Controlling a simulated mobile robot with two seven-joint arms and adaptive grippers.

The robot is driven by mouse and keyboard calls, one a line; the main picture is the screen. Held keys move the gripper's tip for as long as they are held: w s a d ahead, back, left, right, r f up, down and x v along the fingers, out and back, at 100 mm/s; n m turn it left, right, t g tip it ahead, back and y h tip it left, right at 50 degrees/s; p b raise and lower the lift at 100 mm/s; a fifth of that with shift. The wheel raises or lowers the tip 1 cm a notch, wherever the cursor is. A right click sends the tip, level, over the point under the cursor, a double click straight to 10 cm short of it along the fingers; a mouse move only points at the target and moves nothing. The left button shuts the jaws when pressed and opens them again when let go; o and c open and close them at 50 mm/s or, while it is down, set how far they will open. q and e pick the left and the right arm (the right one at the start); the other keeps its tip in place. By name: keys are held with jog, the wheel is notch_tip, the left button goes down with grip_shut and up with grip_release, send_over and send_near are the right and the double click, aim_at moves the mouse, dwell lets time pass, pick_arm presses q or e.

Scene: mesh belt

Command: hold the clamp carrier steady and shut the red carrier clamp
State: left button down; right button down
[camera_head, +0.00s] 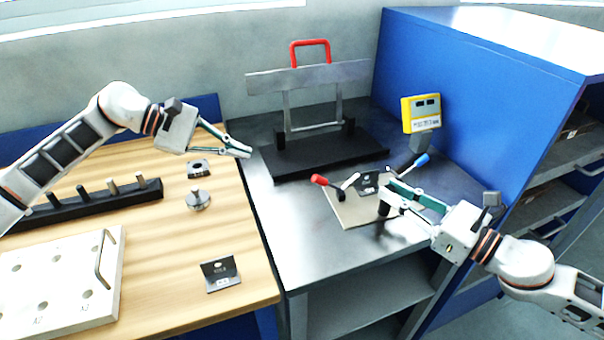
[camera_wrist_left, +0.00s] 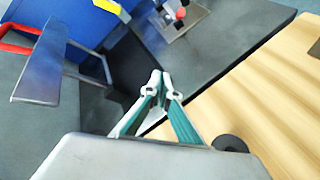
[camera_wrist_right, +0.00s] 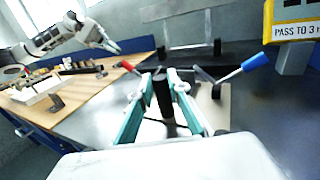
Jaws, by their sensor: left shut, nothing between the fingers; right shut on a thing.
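The clamp carrier (camera_head: 350,215) is a tan plate on the dark metal table. Its red carrier clamp (camera_head: 319,180) has a red-tipped lever leaning out to the left; it also shows in the right wrist view (camera_wrist_right: 126,65). A blue-tipped clamp lever (camera_head: 421,159) leans out to the right. A dark bracket plate (camera_head: 369,181) is on the carrier between them. My right gripper (camera_head: 390,192) is shut on the carrier's upright black post (camera_wrist_right: 163,96). My left gripper (camera_head: 248,152) is shut and empty, in the air left of the red clamp, apart from it.
A black-based frame with a red handle (camera_head: 310,46) stands behind the carrier. A yellow device (camera_head: 421,113) stands at the back right by the blue partition (camera_head: 460,90). The wooden bench (camera_head: 170,280) at left holds a peg rack, a white block and small metal parts.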

pick_arm(q)
jog(key=s+d+m, duration=0.1)
jog(key=s+d+m+g, duration=0.1)
jog(key=d, duration=0.1)
jog(key=shift+s+r, duration=0.1)
jog(key=shift+s, duration=0.1)
jog(key=shift+d, duration=0.1)
jog(key=x, duration=1)
jog(key=shift+s+d+r, duration=0.1)
jog(key=shift+s+d, duration=0.15)
jog(key=shift+s, duration=0.05)
jog(key=shift+s+d+r, duration=0.45)
jog(key=shift+s+r, duration=0.1)
jog(key=shift+s, duration=0.25)
jog(key=shift+s+d+r, duration=0.3)
jog(key=shift+s+d, duration=0.1)
jog(key=shift+s, duration=0.05)
jog(key=shift+d+r, duration=0.1)
jog(key=shift+r, duration=0.05)
jog(key=shift+d+r+g, duration=0.1)
jog(key=shift+r+g, duration=0.05)
jog(key=shift+g, duration=0.15)
